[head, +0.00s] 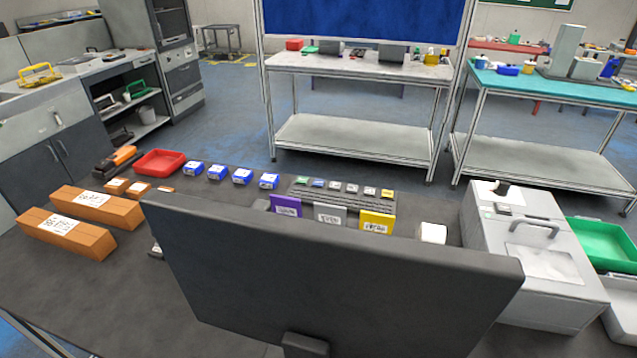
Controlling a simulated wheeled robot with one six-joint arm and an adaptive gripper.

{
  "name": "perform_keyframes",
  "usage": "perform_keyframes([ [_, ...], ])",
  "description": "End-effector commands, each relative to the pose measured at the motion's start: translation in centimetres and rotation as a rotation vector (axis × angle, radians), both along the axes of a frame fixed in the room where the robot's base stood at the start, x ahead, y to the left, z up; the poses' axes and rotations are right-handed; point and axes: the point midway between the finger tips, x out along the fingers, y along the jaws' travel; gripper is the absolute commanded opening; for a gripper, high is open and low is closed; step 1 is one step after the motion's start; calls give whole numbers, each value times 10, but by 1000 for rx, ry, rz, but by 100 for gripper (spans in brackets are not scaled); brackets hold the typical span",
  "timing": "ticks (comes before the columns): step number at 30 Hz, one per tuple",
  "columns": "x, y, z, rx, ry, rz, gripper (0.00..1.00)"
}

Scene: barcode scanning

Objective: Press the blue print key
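A dark keypad (341,194) lies on the dark table behind the monitor, with a row of keys along its far edge. One key in that row is blue (318,183), second from the left, beside a green key (302,181). Its label is too small to read. A yellow key (387,193) is at the right end, and the keys between look grey or white. Purple, grey and yellow cards with barcodes stand along the keypad's near side and hide part of it. My gripper is not in view.
A large dark monitor (320,275) blocks the table's front middle. A grey printer-like machine (535,255) stands right, beside a green tray (608,243). Blue boxes (242,176), a red tray (160,162), brown cartons (97,206) and an orange-black device (115,160) are left.

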Motion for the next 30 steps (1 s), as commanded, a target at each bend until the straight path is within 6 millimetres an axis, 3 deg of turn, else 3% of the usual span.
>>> perform_keyframes([
  [1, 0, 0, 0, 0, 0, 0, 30],
  [5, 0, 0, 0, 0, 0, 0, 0],
  [30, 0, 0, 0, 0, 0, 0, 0],
])
